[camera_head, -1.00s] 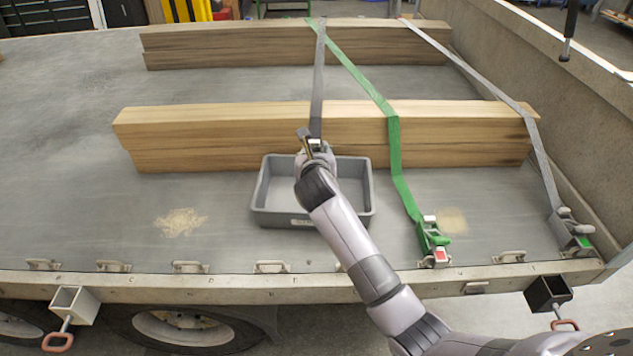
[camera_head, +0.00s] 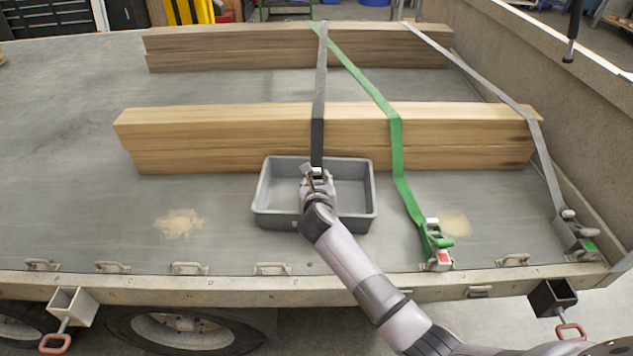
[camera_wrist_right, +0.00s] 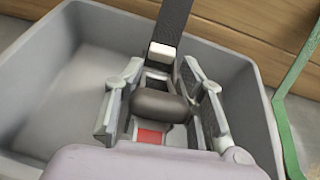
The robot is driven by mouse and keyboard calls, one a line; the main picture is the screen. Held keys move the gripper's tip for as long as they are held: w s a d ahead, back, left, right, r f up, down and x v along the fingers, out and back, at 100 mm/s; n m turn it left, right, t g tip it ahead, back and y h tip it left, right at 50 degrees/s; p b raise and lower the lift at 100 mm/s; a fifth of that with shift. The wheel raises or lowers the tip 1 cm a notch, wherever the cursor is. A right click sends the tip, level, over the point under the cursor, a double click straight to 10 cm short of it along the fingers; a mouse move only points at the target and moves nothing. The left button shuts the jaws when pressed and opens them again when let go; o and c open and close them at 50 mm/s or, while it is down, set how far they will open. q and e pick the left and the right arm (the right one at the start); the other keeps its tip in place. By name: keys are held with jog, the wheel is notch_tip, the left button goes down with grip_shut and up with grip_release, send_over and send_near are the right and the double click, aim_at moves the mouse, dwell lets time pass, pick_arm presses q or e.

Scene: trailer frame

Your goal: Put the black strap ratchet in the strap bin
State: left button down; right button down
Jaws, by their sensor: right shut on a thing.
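The black strap ratchet shows in the right wrist view (camera_wrist_right: 160,104) between the fingers of my right gripper (camera_wrist_right: 162,100), with a dark rounded handle and a red patch. Its dark strap (camera_head: 319,100) runs up over the timber. In the head view my right gripper (camera_head: 317,178) is over the grey strap bin (camera_head: 262,208), and the hand hides most of the ratchet. In the wrist view the bin's walls (camera_wrist_right: 40,60) surround the ratchet; I cannot tell whether it touches the floor. My left gripper is not in view.
Stacked timber (camera_head: 220,140) lies just behind the bin. A green strap (camera_head: 397,150) with its ratchet (camera_head: 435,242) is to the right, and a grey strap's ratchet (camera_head: 572,235) is farther right. The bed's front edge (camera_head: 200,281) has several tie-down loops.

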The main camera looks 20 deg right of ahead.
jog(key=shift+f, duration=0.55)
jog(key=c, duration=1)
grip_release()
jog(key=shift+c, duration=0.2)
jog(key=shift+r, duration=0.4)
jog(key=shift+s+a+r, duration=0.1)
jog(key=shift+s+r, duration=0.1)
jog(key=shift+r, duration=0.1)
jog(key=v, duration=1.1)
jog(key=shift+s+p, duration=0.3)
jog(key=shift+p, duration=0.15)
